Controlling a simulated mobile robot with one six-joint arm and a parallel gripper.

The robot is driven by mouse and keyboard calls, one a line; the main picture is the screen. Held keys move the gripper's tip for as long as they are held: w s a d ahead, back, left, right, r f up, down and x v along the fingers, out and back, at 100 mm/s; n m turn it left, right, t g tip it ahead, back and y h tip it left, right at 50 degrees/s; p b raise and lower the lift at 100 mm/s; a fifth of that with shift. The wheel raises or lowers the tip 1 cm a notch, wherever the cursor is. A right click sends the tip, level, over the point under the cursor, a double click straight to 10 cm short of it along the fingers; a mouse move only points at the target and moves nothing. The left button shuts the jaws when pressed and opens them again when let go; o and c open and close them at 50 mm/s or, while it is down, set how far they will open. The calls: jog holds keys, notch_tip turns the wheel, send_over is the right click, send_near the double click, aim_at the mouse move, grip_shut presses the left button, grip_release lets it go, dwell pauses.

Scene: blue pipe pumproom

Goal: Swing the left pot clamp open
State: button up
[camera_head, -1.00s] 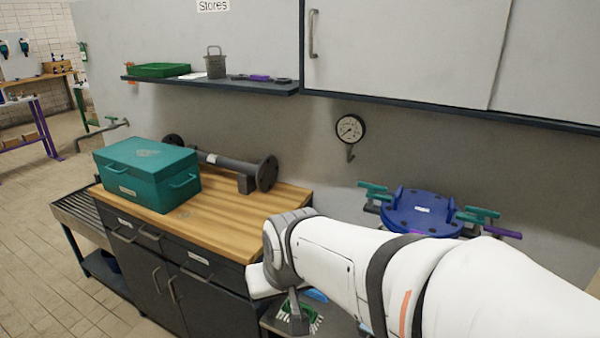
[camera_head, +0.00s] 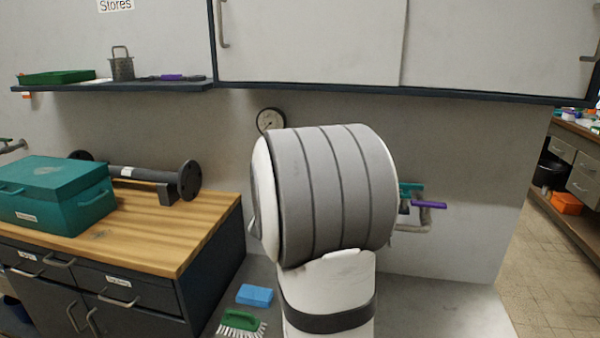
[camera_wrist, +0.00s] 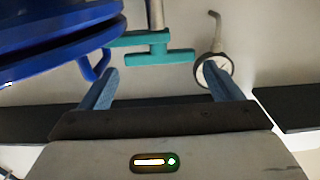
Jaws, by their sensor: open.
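The blue pot lid (camera_wrist: 50,35) fills the upper left of the wrist view, which looks upside down. The left clamp (camera_wrist: 155,50) is a teal T-shaped handle beside the lid. My gripper (camera_wrist: 160,67) is open, its two blue-grey fingers apart, with the teal handle showing between and beyond the fingertips. I cannot tell whether they touch. In the head view my arm hides the pot, the left clamp and my gripper. Only the right clamp's teal part (camera_head: 410,188) and a purple handle (camera_head: 428,205) show past the arm.
A pressure gauge (camera_head: 270,120) hangs on the wall, close to the right finger in the wrist view (camera_wrist: 215,70). A wall cabinet (camera_head: 310,40) is above. A blue sponge (camera_head: 254,295) and green brush (camera_head: 240,320) lie on the counter. A teal box (camera_head: 60,195) stands left.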

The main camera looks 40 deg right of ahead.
jog(key=x, duration=0.6)
jog(key=shift+d, duration=0.15)
jog(key=shift+w, duration=0.1)
